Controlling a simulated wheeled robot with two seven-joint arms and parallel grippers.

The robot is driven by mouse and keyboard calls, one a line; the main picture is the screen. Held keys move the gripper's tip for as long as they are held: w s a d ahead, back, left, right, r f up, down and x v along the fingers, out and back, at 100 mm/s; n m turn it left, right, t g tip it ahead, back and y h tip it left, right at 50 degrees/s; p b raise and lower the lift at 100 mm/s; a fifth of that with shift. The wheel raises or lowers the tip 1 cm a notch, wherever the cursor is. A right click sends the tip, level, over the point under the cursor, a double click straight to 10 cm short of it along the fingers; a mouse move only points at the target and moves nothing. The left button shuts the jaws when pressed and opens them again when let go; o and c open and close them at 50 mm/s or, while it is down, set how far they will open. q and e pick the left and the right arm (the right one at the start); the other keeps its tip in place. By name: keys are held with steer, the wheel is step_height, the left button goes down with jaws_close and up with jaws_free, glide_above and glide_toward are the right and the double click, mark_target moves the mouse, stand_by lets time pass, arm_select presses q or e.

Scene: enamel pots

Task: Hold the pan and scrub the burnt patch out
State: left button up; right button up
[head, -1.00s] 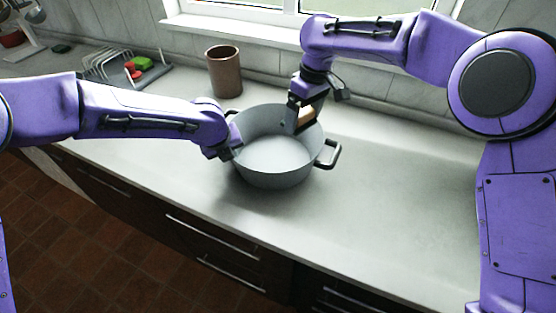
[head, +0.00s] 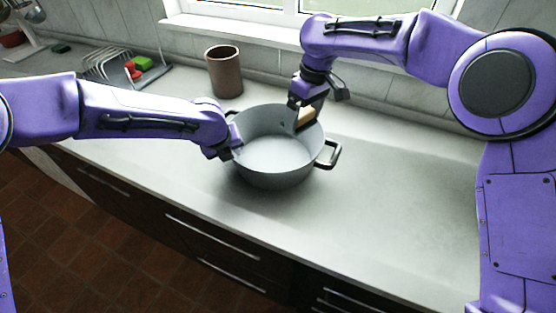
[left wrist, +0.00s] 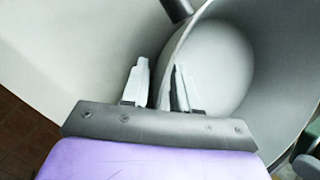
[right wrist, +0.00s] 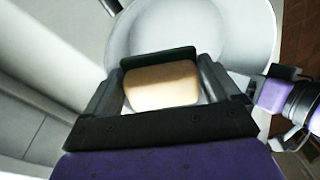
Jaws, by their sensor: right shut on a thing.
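The pan (head: 272,177) is a wide grey pot with dark side handles, upright on the counter. Its pale inner floor also shows in the left wrist view (left wrist: 212,62); I make out no burnt patch. My left gripper (left wrist: 160,66) is at the pan's left rim, its fingers on either side of the wall; whether they clamp it is unclear. My right gripper (right wrist: 160,75) is shut on a tan sponge (right wrist: 163,86) with a dark green layer on its far side. It holds the sponge (head: 306,117) inside the pan, near the far right wall; contact with the pan is unclear.
A brown cylindrical crock (head: 224,72) stands behind the pan. A wire rack (head: 105,66) with red and green items is at the back left. The grey counter (head: 400,190) is clear to the right. The window wall is close behind.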

arm_select(q)
steer(key=shift+r, duration=0.1)
arm_select(e)
steer(key=shift+r, duration=0.1)
arm_select(q)
step_height(320, 180, up, 7)
steer(key=p, duration=0.8)
arm_select(e)
step_height(320, 180, up, 8)
steer(key=shift+r, duration=0.1)
arm_select(q)
steer(key=o, duration=0.6)
steer(key=shift+c, duration=0.2)
